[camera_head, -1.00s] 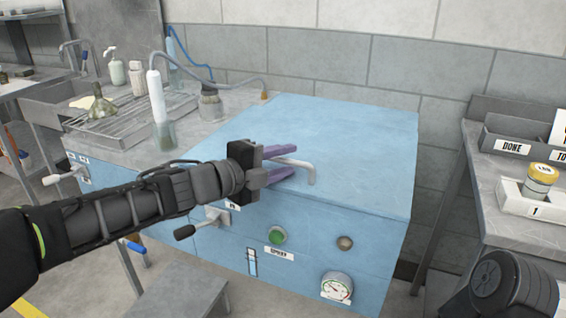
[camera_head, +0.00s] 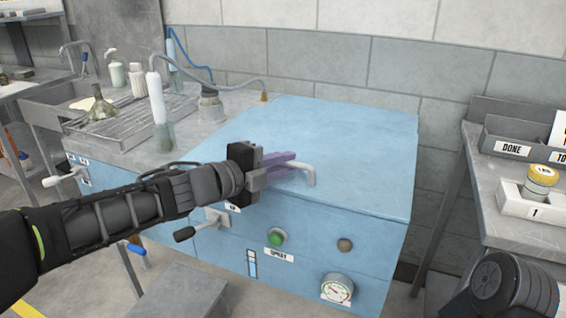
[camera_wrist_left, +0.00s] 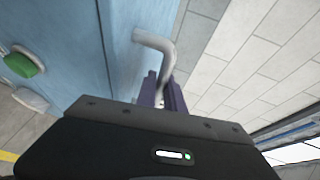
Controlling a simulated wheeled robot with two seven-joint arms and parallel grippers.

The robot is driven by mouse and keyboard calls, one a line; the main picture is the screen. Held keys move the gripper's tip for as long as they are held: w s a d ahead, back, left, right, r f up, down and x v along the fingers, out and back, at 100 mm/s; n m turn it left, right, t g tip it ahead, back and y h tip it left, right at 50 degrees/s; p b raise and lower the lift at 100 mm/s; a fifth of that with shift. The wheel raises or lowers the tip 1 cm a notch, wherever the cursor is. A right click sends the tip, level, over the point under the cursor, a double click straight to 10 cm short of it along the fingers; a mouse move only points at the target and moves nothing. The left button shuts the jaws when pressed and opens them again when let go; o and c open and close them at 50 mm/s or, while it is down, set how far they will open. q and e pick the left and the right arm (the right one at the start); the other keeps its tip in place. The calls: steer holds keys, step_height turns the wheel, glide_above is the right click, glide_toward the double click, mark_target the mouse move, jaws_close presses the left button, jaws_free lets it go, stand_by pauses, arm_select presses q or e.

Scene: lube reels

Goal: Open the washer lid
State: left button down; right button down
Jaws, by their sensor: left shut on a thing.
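The washer is a blue cabinet with a flat blue lid (camera_head: 340,140) on top, lying closed. A pale bent bar handle (camera_head: 309,172) stands on the lid near its front edge. My left gripper (camera_head: 284,166) reaches in from the left, its purple fingers shut on the handle. In the left wrist view the handle (camera_wrist_left: 160,45) curves down between the fingers (camera_wrist_left: 163,93). The gripped part of the handle is partly hidden by the fingers. My right gripper is not in view; only a dark part of my right arm shows at the lower right.
The washer's front has a green button (camera_head: 278,237), a gauge (camera_head: 337,288) and a black-knobbed lever (camera_head: 185,233). A bench with trays (camera_head: 535,200) stands at right. The space above the lid is clear.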

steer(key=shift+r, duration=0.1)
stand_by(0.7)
